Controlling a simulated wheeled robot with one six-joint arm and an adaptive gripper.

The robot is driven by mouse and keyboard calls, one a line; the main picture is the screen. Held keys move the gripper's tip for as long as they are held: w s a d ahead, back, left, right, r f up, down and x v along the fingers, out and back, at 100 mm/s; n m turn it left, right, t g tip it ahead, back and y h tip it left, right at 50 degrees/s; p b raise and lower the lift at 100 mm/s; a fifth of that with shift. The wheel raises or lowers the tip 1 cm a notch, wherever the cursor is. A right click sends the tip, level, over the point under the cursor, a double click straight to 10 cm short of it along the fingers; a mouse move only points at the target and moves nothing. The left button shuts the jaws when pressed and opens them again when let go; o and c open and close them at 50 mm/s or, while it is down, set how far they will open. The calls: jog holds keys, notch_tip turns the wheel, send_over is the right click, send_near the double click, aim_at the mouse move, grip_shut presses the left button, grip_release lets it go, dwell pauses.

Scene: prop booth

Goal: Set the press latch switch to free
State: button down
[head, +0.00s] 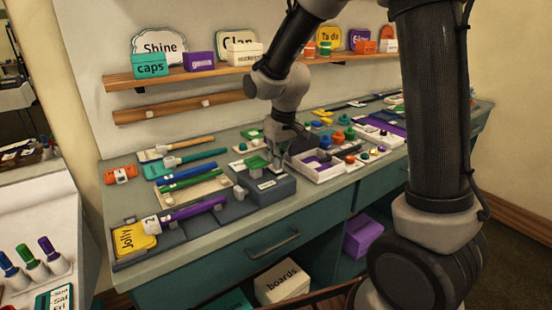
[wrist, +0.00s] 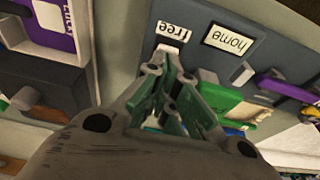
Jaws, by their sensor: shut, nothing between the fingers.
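The press is a dark blue-grey block (head: 270,190) near the front of the bench, with a green part (head: 256,162) at its back left. In the wrist view its top (wrist: 200,18) carries a "free" label (wrist: 174,30) and a "home" label (wrist: 230,39), both upside down. A pale piece (wrist: 168,45) sits by the "free" label. It may be the latch switch, but my fingers partly hide it. My gripper (head: 278,155) points down over the press. In the wrist view my gripper (wrist: 181,75) is shut and empty, with its tips close to the pale piece; contact cannot be told.
A purple-handled item (head: 196,210) and a yellow "Jolly" box (head: 134,240) lie left of the press. A white divided tray (head: 318,172) stands close on its right. A wooden shelf (head: 160,78) with labelled boxes runs along the wall behind.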

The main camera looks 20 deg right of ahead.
jog(key=shift+f, duration=0.1)
jog(key=shift+s+f, duration=0.25)
jog(key=shift+f, duration=0.05)
jog(key=shift+s+d+f, duration=0.15)
jog(key=shift+s+d, duration=0.05)
jog(key=shift+s, duration=0.15)
jog(key=shift+w, duration=0.15)
